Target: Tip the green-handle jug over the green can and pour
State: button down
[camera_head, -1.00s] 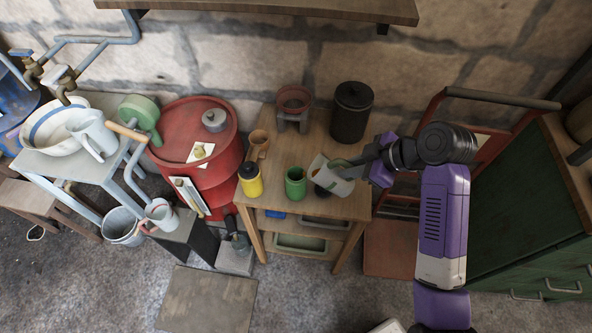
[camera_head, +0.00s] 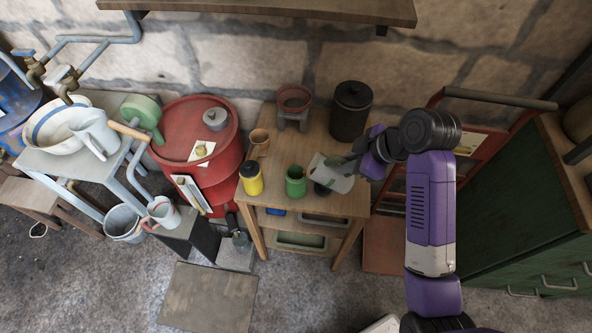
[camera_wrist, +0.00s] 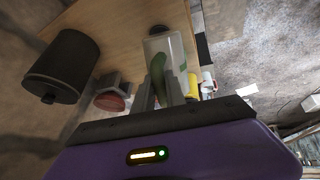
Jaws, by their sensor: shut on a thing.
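The pale grey jug (camera_head: 338,182) is tilted, with its mouth end toward the left beside the green can. The green can (camera_head: 296,182) stands upright on the wooden table, close to the jug's left end. My gripper (camera_head: 352,164) is shut on the jug's green handle; in the wrist view the fingers (camera_wrist: 170,92) close around the dark green handle (camera_wrist: 158,70) with the jug (camera_wrist: 165,48) beyond. I cannot see any stream of liquid, and the can's inside is too small to read.
A yellow can with a black lid (camera_head: 251,180) stands left of the green can. A brown cup (camera_head: 259,143), a red-topped stand (camera_head: 293,105) and a black canister (camera_head: 351,110) stand farther back on the table (camera_head: 318,135). A dark round thing (camera_head: 321,189) lies below the jug.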

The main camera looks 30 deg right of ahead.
aim_at(332, 156)
jog(key=shift+w+a+r+g+h+p, duration=0.3)
jog(key=shift+r+h+p, duration=0.1)
jog(key=shift+p, duration=0.6)
jog(key=shift+w+a+r+g+h+p, duration=0.2)
jog(key=shift+r+g+h+p, duration=0.15)
jog(key=shift+p, duration=0.65)
jog(key=shift+w+a+r+p, duration=0.35)
jog(key=shift+w+a+p, duration=0.15)
jog(key=shift+p, duration=0.3)
jog(key=shift+w+a+g+h, duration=0.15)
jog(key=shift+g+h, duration=0.1)
jog(key=shift+w+a+r, duration=0.1)
jog(key=shift+w+a, duration=0.1)
jog(key=shift+a, duration=0.05)
jog(key=shift+w+a+r+g+h, duration=0.25)
jog(key=shift+w+a+g+h, duration=0.15)
jog(key=shift+g+h, duration=0.1)
